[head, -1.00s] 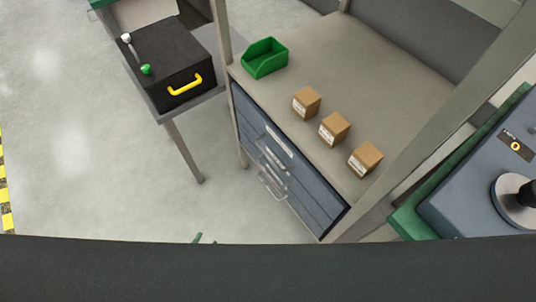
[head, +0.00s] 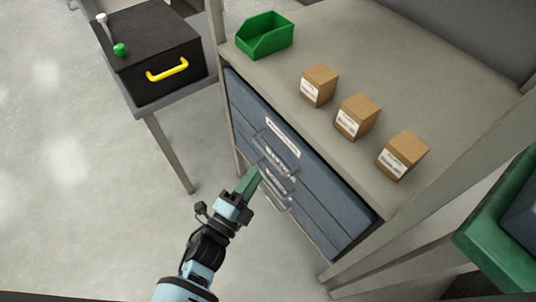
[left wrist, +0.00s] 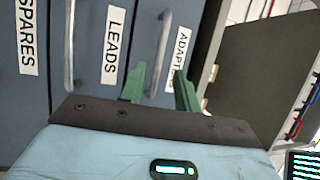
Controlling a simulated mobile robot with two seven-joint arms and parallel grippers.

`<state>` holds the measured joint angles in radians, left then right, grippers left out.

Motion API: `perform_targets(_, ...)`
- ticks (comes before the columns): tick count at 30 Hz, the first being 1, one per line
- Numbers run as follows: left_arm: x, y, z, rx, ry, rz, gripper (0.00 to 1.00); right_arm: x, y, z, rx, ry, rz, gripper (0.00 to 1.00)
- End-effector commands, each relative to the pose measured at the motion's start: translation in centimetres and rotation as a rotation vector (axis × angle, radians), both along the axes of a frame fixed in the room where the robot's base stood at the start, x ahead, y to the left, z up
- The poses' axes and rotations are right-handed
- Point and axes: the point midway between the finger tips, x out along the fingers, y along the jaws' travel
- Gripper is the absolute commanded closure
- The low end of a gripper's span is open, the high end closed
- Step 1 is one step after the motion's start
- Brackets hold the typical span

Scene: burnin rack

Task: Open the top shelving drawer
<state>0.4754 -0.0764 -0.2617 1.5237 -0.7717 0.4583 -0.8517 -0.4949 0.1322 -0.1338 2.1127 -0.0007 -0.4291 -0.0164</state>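The blue-grey drawer unit (head: 290,165) sits under a worktop, its drawers all looking closed. The top drawer has a white label (head: 283,138), reading "ADAPT…" in the left wrist view (left wrist: 181,48), and a metal bar handle (left wrist: 162,50). My left gripper (head: 250,180) is in front of the drawer faces, its green fingers towards them. In the left wrist view the fingers (left wrist: 159,72) are apart, and the top drawer's handle shows between them; I cannot tell the remaining depth gap. The "LEADS" drawer (left wrist: 113,45) is beside it. My right gripper is out of view.
The worktop (head: 345,40) carries a green bin (head: 265,35) and three cardboard boxes (head: 357,115). A black case (head: 155,50) with a yellow handle stands on a table to the left. The floor at left is clear.

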Motion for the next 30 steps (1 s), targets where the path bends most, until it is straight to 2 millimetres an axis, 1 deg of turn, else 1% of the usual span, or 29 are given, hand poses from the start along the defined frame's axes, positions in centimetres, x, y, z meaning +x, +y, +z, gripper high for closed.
perform_targets(5,1.4,-0.8,0.3,-0.002,0.000,0.000,0.68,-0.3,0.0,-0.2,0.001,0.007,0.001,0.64)
perform_targets(12,4.4,-2.6,0.9,-0.004,0.002,0.001,0.68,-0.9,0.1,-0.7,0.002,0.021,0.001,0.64)
perform_targets(16,5.6,-3.4,1.1,-0.004,0.002,0.001,0.68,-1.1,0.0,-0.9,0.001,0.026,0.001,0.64)
perform_targets(21,6.4,-3.8,1.3,-0.002,0.004,0.001,0.68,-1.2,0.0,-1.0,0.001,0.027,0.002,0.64)
perform_targets(29,6.5,-3.9,1.3,-0.003,0.004,0.001,0.68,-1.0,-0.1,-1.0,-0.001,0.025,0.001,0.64)
perform_targets(30,6.5,-3.9,1.3,-0.003,0.004,0.001,0.71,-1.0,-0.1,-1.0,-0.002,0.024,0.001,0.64)
